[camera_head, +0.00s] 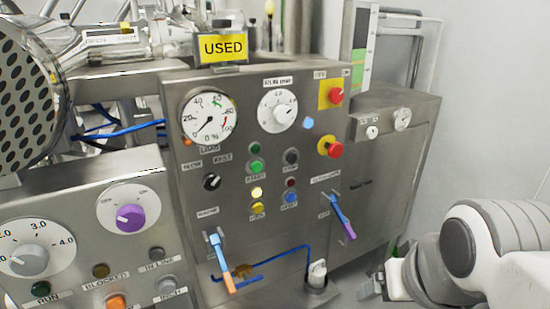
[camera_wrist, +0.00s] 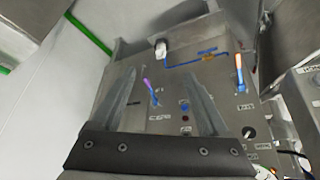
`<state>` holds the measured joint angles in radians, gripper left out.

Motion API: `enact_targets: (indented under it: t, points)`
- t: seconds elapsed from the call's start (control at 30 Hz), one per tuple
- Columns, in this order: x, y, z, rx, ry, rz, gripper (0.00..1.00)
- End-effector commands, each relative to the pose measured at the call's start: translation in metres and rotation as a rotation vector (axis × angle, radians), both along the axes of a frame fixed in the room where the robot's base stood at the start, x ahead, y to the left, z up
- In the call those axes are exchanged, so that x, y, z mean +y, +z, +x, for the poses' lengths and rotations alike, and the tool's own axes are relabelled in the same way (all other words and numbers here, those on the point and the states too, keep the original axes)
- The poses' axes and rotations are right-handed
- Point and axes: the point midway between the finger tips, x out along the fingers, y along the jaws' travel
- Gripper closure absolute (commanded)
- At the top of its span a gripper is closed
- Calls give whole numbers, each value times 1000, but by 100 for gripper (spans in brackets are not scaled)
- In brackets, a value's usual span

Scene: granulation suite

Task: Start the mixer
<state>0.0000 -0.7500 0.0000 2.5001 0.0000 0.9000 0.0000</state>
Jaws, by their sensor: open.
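The steel control panel (camera_head: 235,225) carries the mixer controls in the head view. A green button (camera_head: 256,165) with a label that seems to read START sits mid-panel, with a dark knob (camera_head: 291,157) beside it. A yellow button (camera_head: 257,207) and a blue button (camera_head: 290,198) are below. A black selector (camera_head: 211,182) marked SLOW and FAST is at the left. A round dial (camera_head: 278,111) and a load gauge (camera_head: 208,117) are above. My gripper (camera_wrist: 158,75) is open and empty in the wrist view, apart from the panel, which appears upside down there.
Two red mushroom buttons (camera_head: 336,96) (camera_head: 331,148) sit at the panel's right. Two levers stick out, one blue and orange (camera_head: 220,262), one blue and purple (camera_head: 340,215). A yellow USED sign (camera_head: 223,47) stands on top. Another panel (camera_head: 75,210) fills the lower left.

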Motion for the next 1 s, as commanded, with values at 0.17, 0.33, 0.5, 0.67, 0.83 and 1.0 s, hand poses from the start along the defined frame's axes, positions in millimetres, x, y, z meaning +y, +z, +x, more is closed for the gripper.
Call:
enact_targets:
  t: [0.17,0.33,0.5,0.67,0.83,1.0]
  points:
    - [0,0,0,0,0,0,57]
    - [0,0,0,0,0,0,88]
    - [0,0,0,0,0,0,100]
    - [0,0,0,0,0,0,100]
    - [0,0,0,0,0,0,100]
    - [0,0,0,0,0,0,100]
